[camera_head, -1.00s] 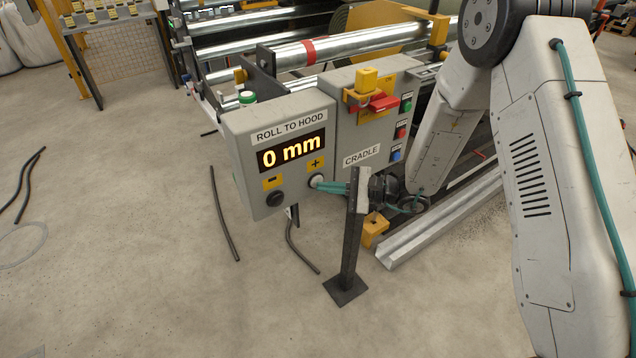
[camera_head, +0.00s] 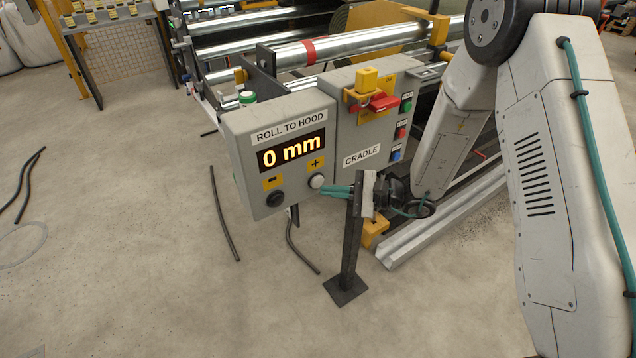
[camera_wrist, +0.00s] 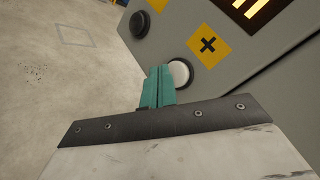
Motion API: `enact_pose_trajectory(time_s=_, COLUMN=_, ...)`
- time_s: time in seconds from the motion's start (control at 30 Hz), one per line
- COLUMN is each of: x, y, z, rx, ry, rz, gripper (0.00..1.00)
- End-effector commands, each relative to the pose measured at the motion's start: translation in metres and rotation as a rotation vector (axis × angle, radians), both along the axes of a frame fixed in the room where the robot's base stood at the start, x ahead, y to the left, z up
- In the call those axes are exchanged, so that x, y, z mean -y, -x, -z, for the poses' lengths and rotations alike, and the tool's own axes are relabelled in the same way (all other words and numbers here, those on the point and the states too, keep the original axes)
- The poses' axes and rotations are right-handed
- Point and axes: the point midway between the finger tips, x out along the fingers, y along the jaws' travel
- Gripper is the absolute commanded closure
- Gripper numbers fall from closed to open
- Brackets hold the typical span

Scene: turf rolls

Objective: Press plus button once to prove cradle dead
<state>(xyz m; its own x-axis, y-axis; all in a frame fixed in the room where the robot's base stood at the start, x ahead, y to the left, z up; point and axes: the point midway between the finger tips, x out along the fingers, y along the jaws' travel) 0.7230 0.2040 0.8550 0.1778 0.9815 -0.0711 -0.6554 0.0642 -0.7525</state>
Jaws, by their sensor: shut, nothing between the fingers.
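The plus button (camera_head: 316,181) is a white round button below the yellow plus label (camera_head: 315,163) on the grey ROLL TO HOOD box (camera_head: 232,150). The display (camera_head: 291,152) reads 0 mm. My gripper (camera_head: 328,190) has teal fingers, shut and empty, just right of the plus button in the head view. In the wrist view the fingertips (camera_wrist: 161,72) overlap the left edge of the plus button (camera_wrist: 180,72); a small gap seems to show in the head view. The black minus button (camera_head: 276,199) is to the left. The CRADLE box (camera_head: 345,135) adjoins on the right.
The CRADLE box has a red lever (camera_head: 384,103) with a yellow block (camera_head: 367,80) and green, red and blue buttons. A metal channel (camera_head: 440,225) lies right. Floor at left is mostly clear, with some dark hoses.

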Motion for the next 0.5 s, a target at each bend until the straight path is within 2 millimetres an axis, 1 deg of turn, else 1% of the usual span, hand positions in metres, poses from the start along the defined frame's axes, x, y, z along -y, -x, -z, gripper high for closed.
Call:
enact_pose_trajectory(time_s=0.13, x=0.006, y=0.007, z=0.0, rx=0.0, ry=0.001, rz=0.001, gripper=1.0)
enact_pose_trajectory(time_s=0.5, x=0.025, y=0.037, z=0.0, rx=-0.001, ry=0.0, rz=0.001, gripper=1.0)
